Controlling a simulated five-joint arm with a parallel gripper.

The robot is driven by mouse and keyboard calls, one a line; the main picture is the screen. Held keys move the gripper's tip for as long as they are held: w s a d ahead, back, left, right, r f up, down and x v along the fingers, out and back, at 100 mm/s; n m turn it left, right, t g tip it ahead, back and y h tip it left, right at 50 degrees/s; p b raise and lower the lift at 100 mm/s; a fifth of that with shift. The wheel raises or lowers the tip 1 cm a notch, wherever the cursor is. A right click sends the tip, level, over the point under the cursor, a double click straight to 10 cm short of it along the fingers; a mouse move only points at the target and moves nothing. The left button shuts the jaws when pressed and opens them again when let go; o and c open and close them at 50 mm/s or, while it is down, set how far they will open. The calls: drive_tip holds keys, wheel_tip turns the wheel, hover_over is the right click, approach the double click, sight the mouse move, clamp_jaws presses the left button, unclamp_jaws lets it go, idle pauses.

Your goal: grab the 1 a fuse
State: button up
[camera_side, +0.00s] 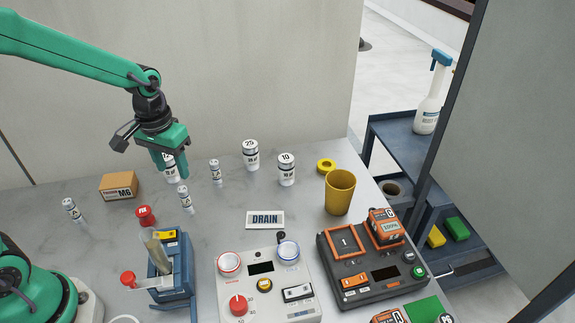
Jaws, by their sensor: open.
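Several white fuse-like cylinders with dark bands stand on the grey worktop. A small one (73,209) is at the far left, another (186,199) is below my gripper, and a third small one (215,171) is to its right. Two larger ones are marked 25 (251,155) and 10 (286,169). My gripper (170,168) points down and is open, with a further white cylinder (172,175) showing between its green fingers. I cannot tell whether the fingers touch it. Its label is partly hidden, and I cannot read which cylinder is the 1 A fuse.
A cardboard box (119,186) and a red cap (145,215) are left of my gripper. A blue stand (171,270), a white control panel (268,285), a dark charger unit (370,270) and a yellow cup (340,192) fill the front and right. A DRAIN sign (265,220) lies mid-table.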

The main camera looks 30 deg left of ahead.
sight(182, 189)
drive_tip(key=shift+w+f+g, duration=0.15)
drive_tip(key=shift+w+f, duration=0.1)
drive_tip(key=shift+f, duration=0.35)
drive_tip(key=shift+w+f+g, duration=0.15)
drive_tip(key=shift+w+f, duration=0.1)
drive_tip(key=shift+f, duration=1.65)
drive_tip(key=shift+f, duration=0.1)
drive_tip(key=shift+f, duration=2.45)
clamp_jaws()
drive_tip(key=shift+r, duration=0.15)
